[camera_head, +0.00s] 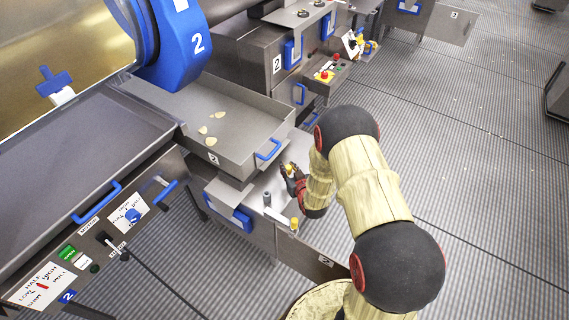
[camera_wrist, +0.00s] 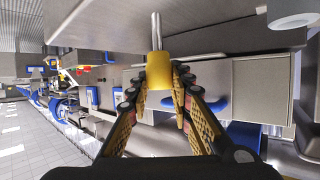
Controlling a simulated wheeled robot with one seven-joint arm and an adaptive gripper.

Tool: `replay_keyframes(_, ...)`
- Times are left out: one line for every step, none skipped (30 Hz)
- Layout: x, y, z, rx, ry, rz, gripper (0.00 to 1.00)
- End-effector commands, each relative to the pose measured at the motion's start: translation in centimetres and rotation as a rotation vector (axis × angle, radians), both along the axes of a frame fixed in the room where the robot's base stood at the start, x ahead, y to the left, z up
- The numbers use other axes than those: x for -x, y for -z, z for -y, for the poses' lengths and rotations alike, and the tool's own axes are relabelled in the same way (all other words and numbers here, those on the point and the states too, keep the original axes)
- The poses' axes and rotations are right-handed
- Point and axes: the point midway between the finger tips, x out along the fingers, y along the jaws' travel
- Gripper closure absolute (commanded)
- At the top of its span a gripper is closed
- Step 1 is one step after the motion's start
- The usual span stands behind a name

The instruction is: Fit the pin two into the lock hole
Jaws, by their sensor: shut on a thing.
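My gripper (camera_wrist: 158,82) is shut on a pin with a yellow collar (camera_wrist: 158,70) and a bare metal shaft (camera_wrist: 156,30). In the wrist view the shaft points up the picture, away from the fingers. In the head view my gripper (camera_head: 290,177) is above the lower steel box, just right of the tray, and the held pin's yellow part (camera_head: 289,168) shows at its tips. Another yellow-topped piece (camera_head: 294,223) stands at the box's front edge, and a short grey post (camera_head: 267,198) stands beside it. I cannot make out the lock hole.
The steel tray (camera_head: 247,118) marked 2, with a few pale chips in it, sits close left of my gripper. Its blue handle (camera_head: 269,150) faces the gripper. Open ribbed floor (camera_head: 480,130) lies to the right.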

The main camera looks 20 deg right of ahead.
Motion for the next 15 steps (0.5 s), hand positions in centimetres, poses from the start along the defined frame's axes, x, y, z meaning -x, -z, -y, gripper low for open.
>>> replay_keyframes(-0.6,0.0,0.1,0.000,0.000,0.002,1.00)
replay_keyframes(-0.8,0.0,0.1,0.000,0.000,0.002,1.00)
replay_keyframes(-0.9,0.0,0.1,0.000,0.000,0.002,1.00)
replay_keyframes(-1.1,0.0,0.1,0.000,0.000,0.001,1.00)
replay_keyframes(-1.2,0.0,0.1,0.000,0.000,0.001,1.00)
replay_keyframes(-1.4,0.0,0.1,0.000,0.000,0.001,1.00)
replay_keyframes(-1.7,0.0,0.1,0.001,0.000,0.002,1.00)
replay_keyframes(-2.0,0.0,0.2,0.001,0.000,0.002,1.00)
replay_keyframes(-2.6,-0.1,0.2,0.001,0.000,0.004,1.00)
replay_keyframes(-3.0,0.0,0.2,0.001,0.000,0.004,1.00)
replay_keyframes(-3.5,0.1,0.3,0.001,0.000,0.003,1.00)
replay_keyframes(-4.2,0.1,0.3,0.001,-0.001,0.003,1.00)
replay_keyframes(-4.7,0.0,0.4,0.002,-0.002,0.004,1.00)
replay_keyframes(-5.2,0.0,0.4,0.002,-0.001,0.004,1.00)
replay_keyframes(-4.8,1.1,0.4,0.000,0.000,-0.003,1.00)
